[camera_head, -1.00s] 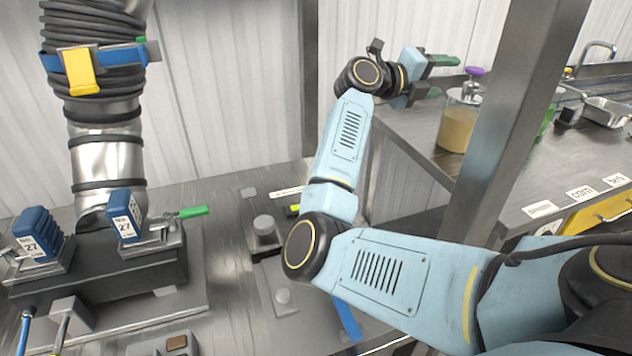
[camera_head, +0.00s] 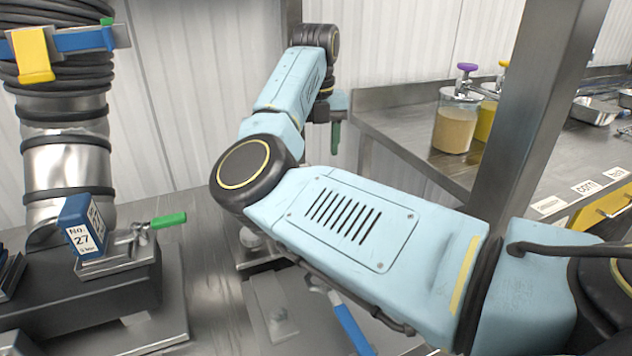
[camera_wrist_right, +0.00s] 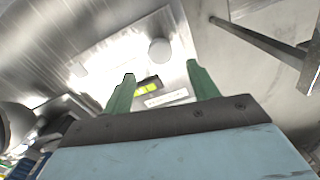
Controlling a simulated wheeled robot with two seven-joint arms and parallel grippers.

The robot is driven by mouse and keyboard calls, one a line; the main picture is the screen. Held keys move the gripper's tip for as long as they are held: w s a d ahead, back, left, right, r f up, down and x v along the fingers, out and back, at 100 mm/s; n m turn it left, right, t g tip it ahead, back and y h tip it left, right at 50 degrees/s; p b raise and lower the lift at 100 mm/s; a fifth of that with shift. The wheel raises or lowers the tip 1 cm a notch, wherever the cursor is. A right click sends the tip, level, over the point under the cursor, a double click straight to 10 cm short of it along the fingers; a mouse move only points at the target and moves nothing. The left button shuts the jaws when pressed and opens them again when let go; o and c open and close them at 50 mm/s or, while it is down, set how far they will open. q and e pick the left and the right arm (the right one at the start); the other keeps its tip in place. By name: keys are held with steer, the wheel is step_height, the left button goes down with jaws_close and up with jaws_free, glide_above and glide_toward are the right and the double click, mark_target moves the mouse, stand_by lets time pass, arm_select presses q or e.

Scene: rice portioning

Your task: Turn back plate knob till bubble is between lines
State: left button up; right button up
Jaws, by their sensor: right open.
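My right gripper (camera_head: 335,138) points down beyond the bench, partly hidden by its own arm in the head view. In the right wrist view its two green fingers (camera_wrist_right: 162,78) are spread with nothing between them. Beyond the fingertips lies a yellow-green level vial (camera_wrist_right: 147,87) beside a white label strip (camera_wrist_right: 167,98); the bubble and lines are too small to tell. A round grey knob (camera_wrist_right: 160,50) stands on a plate past the vial, apart from the fingers. In the head view a knob (camera_head: 250,239) shows beside my forearm, which hides the vial. My left gripper is out of view.
A dark fixture with a blue No. 27 block (camera_head: 84,228) and a green-handled clamp (camera_head: 165,221) stands at left below a ribbed hose. A steel post (camera_head: 530,120) rises at right. Jars (camera_head: 455,125) stand on the counter behind it.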

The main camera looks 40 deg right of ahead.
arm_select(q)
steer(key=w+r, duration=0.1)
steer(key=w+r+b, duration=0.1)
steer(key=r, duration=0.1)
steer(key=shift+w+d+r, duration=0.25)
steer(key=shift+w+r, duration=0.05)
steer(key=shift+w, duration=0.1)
arm_select(e)
step_height(320, 180, down, 8)
steer(key=shift+f, duration=0.1)
steer(key=c, duration=1)
